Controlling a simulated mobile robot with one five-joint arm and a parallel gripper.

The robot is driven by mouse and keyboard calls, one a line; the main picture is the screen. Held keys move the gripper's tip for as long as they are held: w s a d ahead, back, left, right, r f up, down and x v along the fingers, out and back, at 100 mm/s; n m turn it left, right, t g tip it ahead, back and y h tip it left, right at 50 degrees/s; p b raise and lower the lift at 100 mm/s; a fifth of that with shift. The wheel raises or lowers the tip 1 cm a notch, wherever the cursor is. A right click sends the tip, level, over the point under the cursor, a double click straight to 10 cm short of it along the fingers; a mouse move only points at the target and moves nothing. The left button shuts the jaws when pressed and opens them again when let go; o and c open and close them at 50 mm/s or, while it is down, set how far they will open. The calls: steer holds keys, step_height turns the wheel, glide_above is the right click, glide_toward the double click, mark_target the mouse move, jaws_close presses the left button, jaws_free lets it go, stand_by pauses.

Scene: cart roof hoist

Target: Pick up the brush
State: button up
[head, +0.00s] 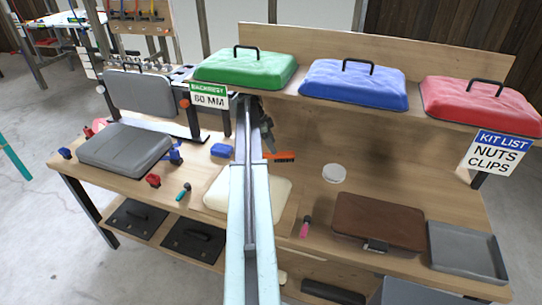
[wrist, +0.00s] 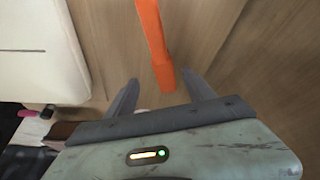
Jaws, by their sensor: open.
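The brush (head: 281,157) has an orange back with dark bristles and is near the middle of the workbench in the head view, just right of my arm. In the wrist view its orange part (wrist: 152,35) runs from the top edge down to between my fingers. My gripper (wrist: 162,88) is open, with one grey finger on each side of the orange end. I cannot tell whether the fingers touch it. In the head view my gripper (head: 268,142) is dark, partly behind my arm, at the left end of the brush.
A cream pad (head: 275,190) lies in front of the brush, partly behind my arm. A white round dish (head: 334,173) and brown box (head: 379,222) are to the right. A shelf with green (head: 246,70), blue (head: 353,85) and red (head: 480,106) lids overhangs the bench.

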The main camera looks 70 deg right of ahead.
mark_target(277, 155)
steer(key=b+x, duration=0.2)
steer(key=shift+w+f, duration=0.1)
steer(key=shift+f, duration=0.3)
steer(key=shift+d, duration=0.1)
steer(key=b+x, duration=0.4)
steer(key=x, duration=0.1)
steer(key=shift+w+f+b, duration=0.1)
steer(key=shift+w+b, duration=0.25)
steer(key=shift+b, duration=0.05)
steer(key=shift+s+d+f, duration=0.1)
steer(key=shift+s, duration=0.05)
steer(key=shift+r, duration=0.2)
jaws_close()
